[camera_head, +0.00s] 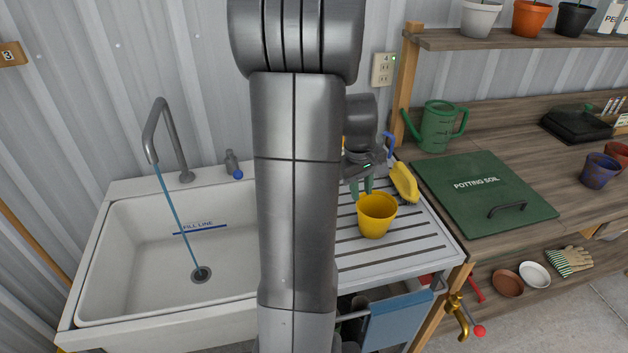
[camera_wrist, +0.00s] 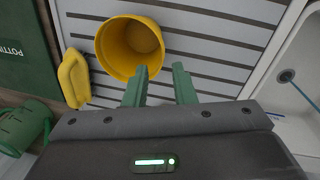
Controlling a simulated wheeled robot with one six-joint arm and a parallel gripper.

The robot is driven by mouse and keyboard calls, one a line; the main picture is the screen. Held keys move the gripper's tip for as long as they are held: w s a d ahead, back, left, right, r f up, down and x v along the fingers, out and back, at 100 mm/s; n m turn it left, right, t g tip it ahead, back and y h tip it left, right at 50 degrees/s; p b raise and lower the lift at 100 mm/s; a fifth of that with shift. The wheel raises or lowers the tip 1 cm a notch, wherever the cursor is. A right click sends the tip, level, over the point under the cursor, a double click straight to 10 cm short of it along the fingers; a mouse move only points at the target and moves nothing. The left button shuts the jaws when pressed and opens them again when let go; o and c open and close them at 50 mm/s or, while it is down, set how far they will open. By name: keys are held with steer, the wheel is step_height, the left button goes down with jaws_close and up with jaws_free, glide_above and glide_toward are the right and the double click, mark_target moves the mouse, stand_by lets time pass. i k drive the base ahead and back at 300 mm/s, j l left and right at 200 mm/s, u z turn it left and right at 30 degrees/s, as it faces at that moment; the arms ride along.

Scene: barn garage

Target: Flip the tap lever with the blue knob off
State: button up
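The tap lever (camera_head: 231,158) with the blue knob (camera_head: 238,174) stands at the back rim of the white sink, right of the curved grey spout (camera_head: 167,125). A blue stream (camera_head: 178,215) runs from the spout to the drain. My gripper (camera_head: 362,188) is over the ribbed drainboard, to the right of the lever, just behind a yellow cup (camera_head: 376,214). In the wrist view its two green fingers (camera_wrist: 161,76) are apart with nothing between them. The left fingertip overlaps the rim of the yellow cup (camera_wrist: 130,50) in that view; I cannot tell if they touch. The lever is not in the wrist view.
A yellow brush-like object (camera_head: 403,183) lies beside the cup. A green watering can (camera_head: 437,125) and a potting soil lid (camera_head: 485,192) are on the bench at right. A brass tap with a red knob (camera_head: 479,331) is low at right. The sink basin (camera_head: 130,255) is otherwise clear.

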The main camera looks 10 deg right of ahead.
mark_target(237, 175)
steer(key=k, duration=1)
